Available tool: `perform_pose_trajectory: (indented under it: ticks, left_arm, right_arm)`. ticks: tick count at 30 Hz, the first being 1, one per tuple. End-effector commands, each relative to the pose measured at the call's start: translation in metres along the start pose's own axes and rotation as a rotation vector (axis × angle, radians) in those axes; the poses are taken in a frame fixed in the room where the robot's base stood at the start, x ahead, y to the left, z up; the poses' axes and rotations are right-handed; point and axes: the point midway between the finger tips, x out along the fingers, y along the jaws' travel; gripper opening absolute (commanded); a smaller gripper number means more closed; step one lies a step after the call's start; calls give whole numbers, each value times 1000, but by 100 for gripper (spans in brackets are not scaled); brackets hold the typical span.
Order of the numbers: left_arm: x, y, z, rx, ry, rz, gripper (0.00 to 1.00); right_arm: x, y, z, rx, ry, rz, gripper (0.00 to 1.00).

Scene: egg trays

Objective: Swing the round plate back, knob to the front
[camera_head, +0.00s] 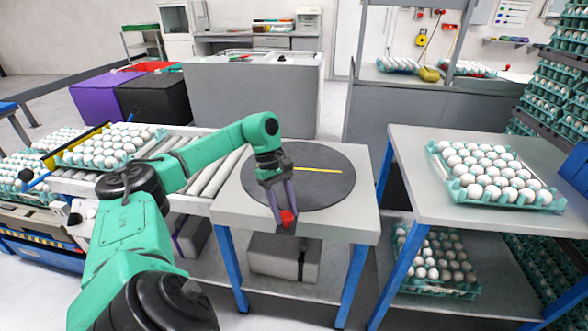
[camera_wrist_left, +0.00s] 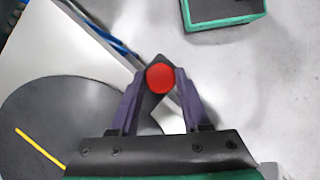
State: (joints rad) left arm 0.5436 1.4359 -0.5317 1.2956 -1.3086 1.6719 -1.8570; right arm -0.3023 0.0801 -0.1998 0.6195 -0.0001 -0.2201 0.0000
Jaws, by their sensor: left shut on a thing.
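The round dark plate (camera_head: 325,185) lies on the light grey table (camera_head: 230,203), with a yellow stripe (camera_head: 318,170) on its far part. In the left wrist view the plate (camera_wrist_left: 70,115) fills the lower left, with the yellow stripe (camera_wrist_left: 40,147) across it. The red knob (camera_head: 287,217) is at the plate's front side, near the table's front edge. My left gripper (camera_head: 285,217) reaches down from above and is shut on the knob. In the left wrist view the red knob (camera_wrist_left: 160,78) sits between the fingers. My right gripper is not in view.
A roller conveyor (camera_head: 215,165) with egg trays meets the table on the left. On the right, a separate table (camera_head: 420,150) bears a tray of eggs (camera_head: 495,175), with a gap between the tables. A grey box (camera_head: 285,258) sits below the plate's table.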

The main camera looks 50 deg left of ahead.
Motion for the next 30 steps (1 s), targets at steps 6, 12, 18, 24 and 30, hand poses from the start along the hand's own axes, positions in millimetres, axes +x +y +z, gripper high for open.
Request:
perform_pose_trajectory:
  ticks: [6, 12, 18, 24, 30]
  left_arm:
    - [-3, -4, -6, 44, 2, -14, 0]
    - [-4, -5, -8, 50, 4, -19, 0]
    - [-4, -6, -8, 48, 7, -19, 0]
    - [-4, -6, -8, 48, 5, -19, 76]
    - [-4, -5, -7, 49, 4, -19, 76]
  right_arm:
    - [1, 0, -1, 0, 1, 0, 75]
    - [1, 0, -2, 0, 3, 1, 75]
    - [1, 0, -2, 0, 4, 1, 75]
    - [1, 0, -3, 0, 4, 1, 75]
    - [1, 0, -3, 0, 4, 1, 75]
